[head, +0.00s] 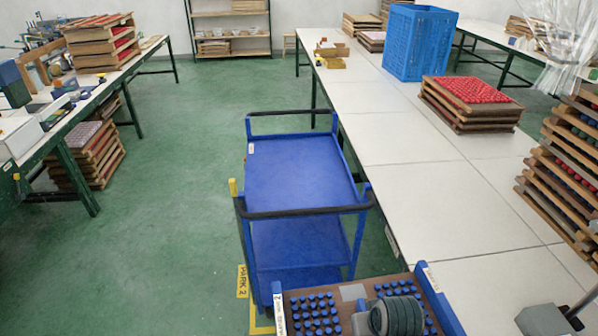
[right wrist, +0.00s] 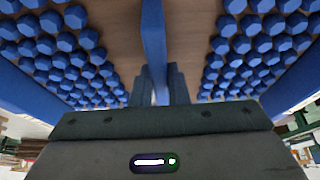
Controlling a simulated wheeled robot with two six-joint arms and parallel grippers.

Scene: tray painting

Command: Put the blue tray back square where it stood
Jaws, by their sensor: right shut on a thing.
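The blue tray (head: 277,291) is at the bottom of the head view, cut off by the frame edge. It has blue end walls, a brown base and rows of blue pegs. In the right wrist view my right gripper (right wrist: 158,85) is shut on the tray's upright blue middle strip (right wrist: 154,40), with blue pegs on both sides. In the head view a grey rounded part of my right arm covers the tray's middle. The tray overlaps the near end of the blue cart (head: 300,180) in the picture; its height is unclear. My left gripper is out of view.
The cart's top shelf is bare. A yellow floor label (head: 242,281) lies beside the cart's near left. The white table (head: 440,205) runs along the right, with a blue crate (head: 420,45) and stacked trays (head: 465,112). The green floor (head: 185,200) left of the cart is clear.

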